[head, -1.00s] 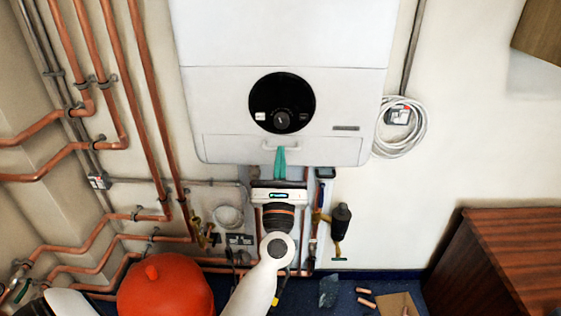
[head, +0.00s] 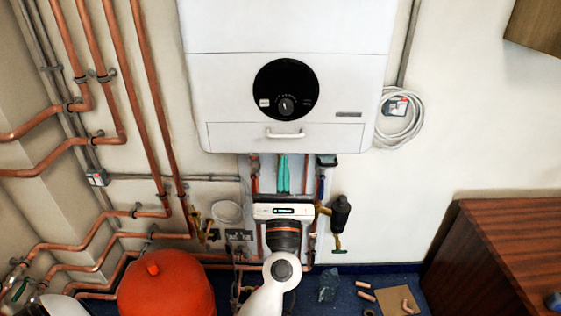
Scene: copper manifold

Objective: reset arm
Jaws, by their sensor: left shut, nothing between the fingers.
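My left gripper (head: 283,175) shows in the middle of the head view, its two teal fingers pointing up and close together with nothing between them. It is just below the lower edge of the white boiler (head: 284,75), in front of the pipes there. The boiler's white handle (head: 285,135) is above the fingertips and apart from them. My left arm (head: 280,270) comes up from the bottom edge. My right gripper does not show.
Copper pipes (head: 150,100) run down the left wall. A red vessel (head: 165,290) stands at the lower left. A brown wooden cabinet (head: 490,255) is at the right. Cardboard (head: 390,298) and copper pieces lie on the blue floor. A coiled white cable (head: 400,125) hangs right of the boiler.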

